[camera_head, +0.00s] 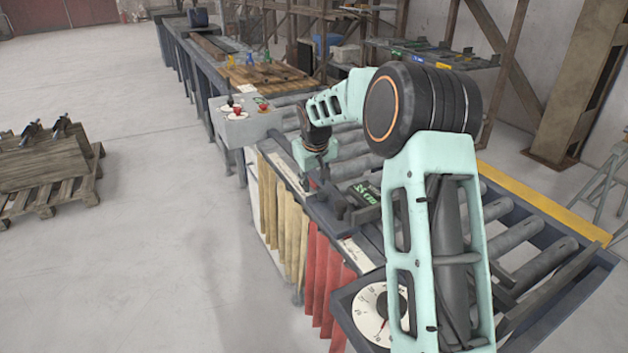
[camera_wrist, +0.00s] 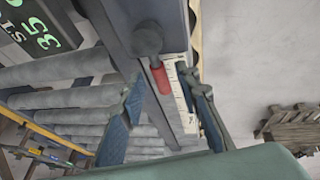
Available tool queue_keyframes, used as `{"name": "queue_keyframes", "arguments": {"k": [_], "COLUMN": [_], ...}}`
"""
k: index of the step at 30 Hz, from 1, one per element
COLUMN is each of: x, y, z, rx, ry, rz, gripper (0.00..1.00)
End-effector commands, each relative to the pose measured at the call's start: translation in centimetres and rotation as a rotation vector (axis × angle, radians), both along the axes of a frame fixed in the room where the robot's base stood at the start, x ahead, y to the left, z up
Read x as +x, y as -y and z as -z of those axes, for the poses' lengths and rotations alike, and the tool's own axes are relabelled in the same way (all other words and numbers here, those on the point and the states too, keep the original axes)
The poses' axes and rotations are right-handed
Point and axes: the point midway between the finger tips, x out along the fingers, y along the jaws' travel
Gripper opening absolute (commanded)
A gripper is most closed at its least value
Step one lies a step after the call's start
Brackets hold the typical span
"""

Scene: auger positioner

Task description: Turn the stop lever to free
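The stop lever (camera_wrist: 160,79), a dark round knob with a red grip, is on the side rail of the roller conveyor in the wrist view. Beside it runs a white ruler-like scale (camera_wrist: 186,92). My gripper (camera_wrist: 165,86) is open, with one blue-grey finger on each side of the red grip in the picture. I see no clear contact, and the depth between fingertips and grip is hard to judge. In the head view my gripper (camera_head: 318,179) is low over the conveyor's front rail, and the lever is mostly hidden by it.
A dark sign with green characters (camera_head: 366,193) stands on the conveyor near my gripper; it also shows in the wrist view (camera_wrist: 34,33). A control box (camera_head: 243,122) with red buttons lies behind. A round dial (camera_head: 377,318) is at the front. Floor at left is open, with a pallet (camera_head: 45,190).

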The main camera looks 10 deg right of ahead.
Motion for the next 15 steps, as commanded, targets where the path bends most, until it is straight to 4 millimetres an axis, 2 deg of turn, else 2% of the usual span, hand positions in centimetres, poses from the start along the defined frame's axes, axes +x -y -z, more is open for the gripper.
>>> {"name": "queue_keyframes", "arguments": {"k": [7,15], "x": [0.05,0.05], "y": [-0.01,-0.02], "z": [0.10,0.08], "rx": [0.000,0.000], "ry": [0.001,0.001], "rz": [0.000,0.000], "gripper": [0.30,0.01]}}
